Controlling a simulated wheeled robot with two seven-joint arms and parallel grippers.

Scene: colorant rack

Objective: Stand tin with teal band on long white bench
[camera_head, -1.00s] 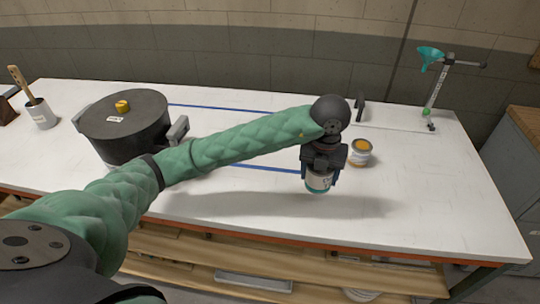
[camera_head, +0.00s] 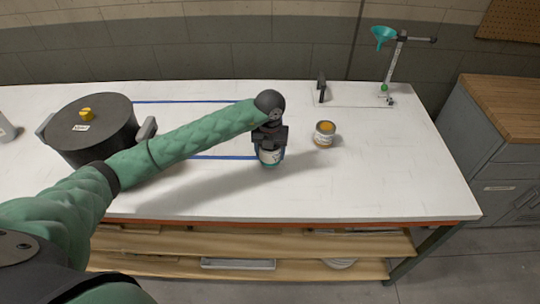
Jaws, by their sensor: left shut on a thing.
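The tin with the teal band (camera_head: 270,157) is white with a teal band near its bottom. My left gripper (camera_head: 270,148) is shut on it from above and holds it upright over the long white bench (camera_head: 370,195). I cannot tell whether the tin's base touches the bench top. The gripper covers the top of the tin. My right gripper is not in the view.
A tin with an orange top (camera_head: 324,134) stands just right of the held tin. A big dark pot (camera_head: 92,132) with a yellow knob stands at left. A teal funnel on a stand (camera_head: 384,36) is at back right. The bench's right front is clear.

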